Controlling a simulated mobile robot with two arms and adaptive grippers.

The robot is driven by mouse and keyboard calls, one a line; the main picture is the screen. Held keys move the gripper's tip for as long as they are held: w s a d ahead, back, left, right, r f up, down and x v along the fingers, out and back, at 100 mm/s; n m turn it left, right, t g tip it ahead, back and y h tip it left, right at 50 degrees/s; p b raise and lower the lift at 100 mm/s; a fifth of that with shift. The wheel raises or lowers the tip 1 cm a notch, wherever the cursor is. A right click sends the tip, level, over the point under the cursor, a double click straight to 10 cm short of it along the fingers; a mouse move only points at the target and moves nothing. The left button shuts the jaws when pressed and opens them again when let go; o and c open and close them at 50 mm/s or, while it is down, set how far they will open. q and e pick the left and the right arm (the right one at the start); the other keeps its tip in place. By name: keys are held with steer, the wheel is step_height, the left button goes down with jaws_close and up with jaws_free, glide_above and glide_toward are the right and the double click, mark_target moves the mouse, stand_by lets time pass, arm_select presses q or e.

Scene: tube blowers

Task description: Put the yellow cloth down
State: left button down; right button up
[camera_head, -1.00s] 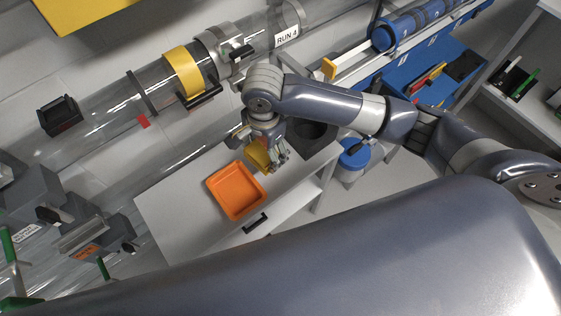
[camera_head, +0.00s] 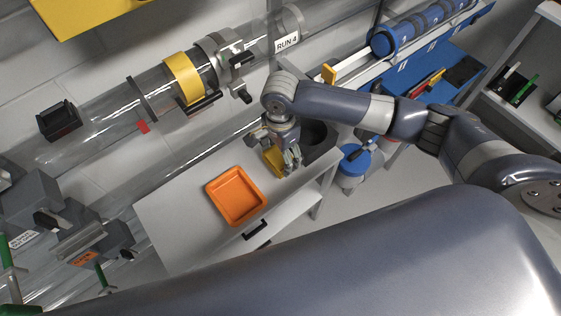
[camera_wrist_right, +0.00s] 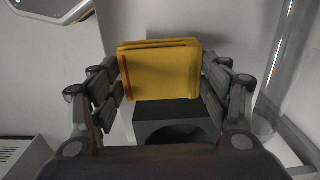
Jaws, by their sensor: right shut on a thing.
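The yellow cloth (camera_wrist_right: 160,72) is a folded stack with a red stripe near its left side in the right wrist view. My right gripper (camera_wrist_right: 161,85) is shut on it, with a finger on each side. In the head view the cloth (camera_head: 273,160) shows beside the fingers of my right gripper (camera_head: 282,166), over the white worktop to the right of the orange tray. I cannot tell whether the cloth touches the worktop. My left gripper is not in view.
The orange tray (camera_head: 236,196) lies empty on the white worktop (camera_head: 180,212). A dark holder with a round opening (camera_head: 316,134) stands close behind my right gripper; it also shows in the wrist view (camera_wrist_right: 172,112). Clear tubes run behind the worktop.

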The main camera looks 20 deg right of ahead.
mark_target(280, 157)
step_height(280, 157, down, 4)
steer(key=shift+r+p, duration=0.1)
steer(key=shift+p, duration=0.7)
steer(key=shift+s, duration=0.1)
steer(key=o, duration=0.9)
steer(key=shift+o, duration=0.2)
steer(key=shift+f+b, duration=0.35)
steer(key=shift+b, duration=0.2)
steer(key=shift+f+b, duration=0.2)
steer(key=shift+b, duration=0.25)
steer(key=r, duration=0.6)
steer(key=r+p, duration=0.1)
steer(key=r, duration=0.3)
steer(key=shift+w+a, duration=0.3)
steer(key=shift+a, duration=0.1)
steer(key=shift+r, duration=0.65)
